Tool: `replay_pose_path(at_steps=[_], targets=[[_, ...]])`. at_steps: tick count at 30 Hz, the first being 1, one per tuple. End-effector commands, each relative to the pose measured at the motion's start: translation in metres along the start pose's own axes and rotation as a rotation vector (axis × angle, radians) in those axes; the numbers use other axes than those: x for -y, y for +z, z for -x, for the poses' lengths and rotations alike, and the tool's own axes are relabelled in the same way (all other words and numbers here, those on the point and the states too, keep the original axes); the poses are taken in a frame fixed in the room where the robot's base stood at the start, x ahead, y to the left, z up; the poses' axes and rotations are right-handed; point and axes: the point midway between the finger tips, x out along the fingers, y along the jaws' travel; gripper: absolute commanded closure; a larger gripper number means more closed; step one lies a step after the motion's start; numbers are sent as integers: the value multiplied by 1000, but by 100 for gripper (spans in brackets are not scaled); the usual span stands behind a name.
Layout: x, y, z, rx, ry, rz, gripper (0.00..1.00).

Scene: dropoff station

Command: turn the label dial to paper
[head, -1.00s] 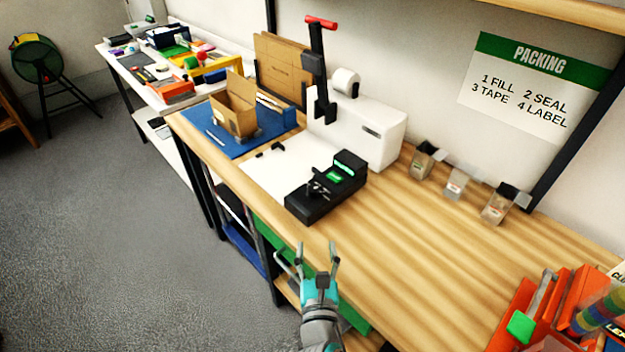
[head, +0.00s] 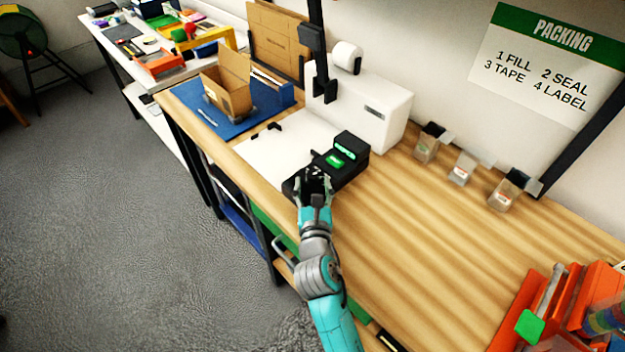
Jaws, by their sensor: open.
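The black label device (head: 349,172) stands on the wooden bench, in front of a white machine. It has a lit green display (head: 345,152) and a green patch (head: 334,161) on its top. My gripper (head: 314,178) is at the near end of the device, over the area where the dial was visible earlier. My gripper and wrist hide the dial, so its setting cannot be read. The jaws are open; I cannot tell whether they touch the dial.
The white machine (head: 375,112) with a black lever post is behind the device. A cardboard box (head: 228,84) sits on a blue mat (head: 190,97) to the left. Several small clear bins (head: 463,170) and an orange holder (head: 520,300) are to the right. The bench (head: 420,235) between is clear.

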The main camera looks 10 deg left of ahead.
Motion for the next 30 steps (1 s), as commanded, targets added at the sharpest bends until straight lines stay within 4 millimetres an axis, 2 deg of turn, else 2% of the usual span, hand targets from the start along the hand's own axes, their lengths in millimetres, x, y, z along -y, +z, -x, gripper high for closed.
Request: replay_pose_path(at_steps=[6, 15, 22, 30], targets=[[0, 0, -16, 0, 0, 0, 41], [0, 0, -17, 0, 0, 0, 41], [0, 0, -17, 0, 0, 0, 99], [-2, -1, -18, -6, -22, 1, 100]])
